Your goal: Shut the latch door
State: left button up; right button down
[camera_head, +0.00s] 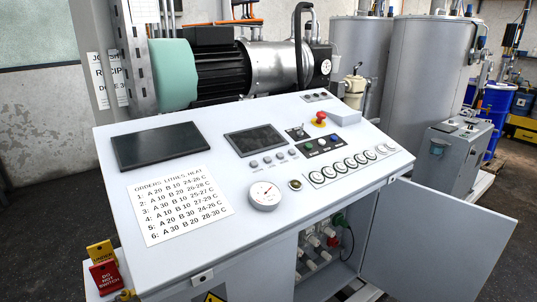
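The grey cabinet door (437,245) at the lower right stands wide open, swung out to the right of the control console. The cabinet opening (352,255) below the console top is exposed, with pipe fittings (312,245) inside. I cannot make out a latch on the door. The door's lower edge is cut off by the frame. Neither of my grippers is in view.
Large grey tanks (432,85) and a grey box (452,155) stand behind. Floor shows right of the door.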

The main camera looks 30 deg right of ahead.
aim_at(425, 244)
jog(key=k+l+u, duration=0.1)
jog(key=l, duration=0.45)
jog(key=k+l, duration=0.2)
jog(key=l, duration=0.35)
jog(key=k+l+u, duration=0.15)
jog(key=l, duration=0.4)
jog(key=k+l+u, duration=0.1)
jog(key=l, duration=0.4)
jog(key=k+l, duration=0.3)
jog(key=l, duration=0.2)
jog(key=k+l+u, duration=0.15)
jog(key=l, duration=0.35)
jog(key=k+l+u, duration=0.1)
jog(key=k+l, duration=0.15)
jog(key=l, duration=0.25)
jog(key=k+l, duration=0.25)
jog(key=l, duration=0.2)
jog(key=k+l+u, duration=0.1)
jog(key=l, duration=0.5)
jog(key=k+l+u, duration=0.15)
jog(key=l, duration=0.6)
jog(key=k+l+u, duration=0.15)
jog(key=l, duration=0.3)
jog(key=i+l, duration=0.1)
jog(key=l, duration=0.85)
jog(key=i+u, duration=0.05)
